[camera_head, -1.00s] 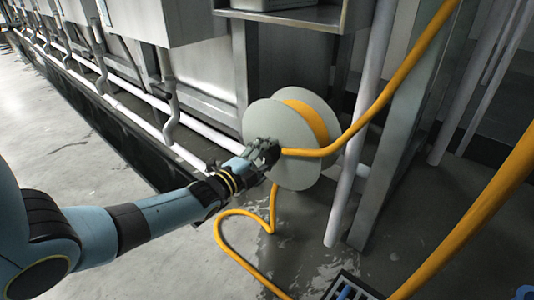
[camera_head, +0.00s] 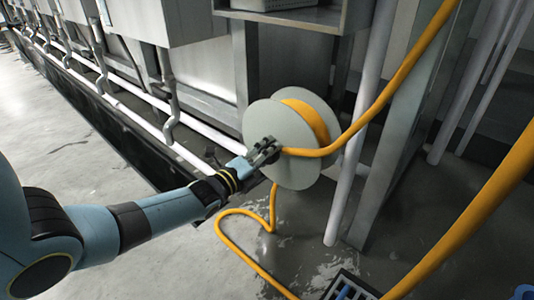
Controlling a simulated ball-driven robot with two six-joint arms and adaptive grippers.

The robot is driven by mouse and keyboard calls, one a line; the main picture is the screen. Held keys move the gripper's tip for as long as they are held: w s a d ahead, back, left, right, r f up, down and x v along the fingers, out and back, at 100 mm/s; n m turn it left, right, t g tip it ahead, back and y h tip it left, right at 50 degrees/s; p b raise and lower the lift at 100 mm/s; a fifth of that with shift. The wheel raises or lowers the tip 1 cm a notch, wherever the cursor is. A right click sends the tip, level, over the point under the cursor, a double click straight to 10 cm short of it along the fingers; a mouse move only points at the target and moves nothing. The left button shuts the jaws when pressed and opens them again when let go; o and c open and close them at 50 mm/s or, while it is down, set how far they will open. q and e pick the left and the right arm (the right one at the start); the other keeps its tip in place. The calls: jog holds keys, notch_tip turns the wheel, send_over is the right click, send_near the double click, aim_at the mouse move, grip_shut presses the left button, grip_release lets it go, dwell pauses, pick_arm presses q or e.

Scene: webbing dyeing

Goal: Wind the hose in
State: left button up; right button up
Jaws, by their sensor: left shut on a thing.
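A pale grey reel (camera_head: 263,117) with two round flanges stands at the frame of the metal unit. Yellow hose (camera_head: 306,117) is wound between its flanges. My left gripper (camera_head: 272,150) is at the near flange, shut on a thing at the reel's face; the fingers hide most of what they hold. A yellow hose length (camera_head: 385,94) runs from beside the gripper up to the top right. Another length (camera_head: 236,247) hangs below the reel and loops over the wet floor. A thick hose stretch (camera_head: 480,208) crosses the lower right.
A white upright pipe (camera_head: 362,125) and a metal post (camera_head: 400,135) stand right of the reel. White pipes (camera_head: 135,92) run low along the units at left. The pale floor at left is clear.

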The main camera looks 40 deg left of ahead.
pick_arm(q)
jog(key=shift+f, duration=0.1)
jog(key=o, duration=1.2)
jog(key=shift+c, duration=0.2)
jog(key=s, duration=1.2)
jog(key=shift+a, duration=0.45)
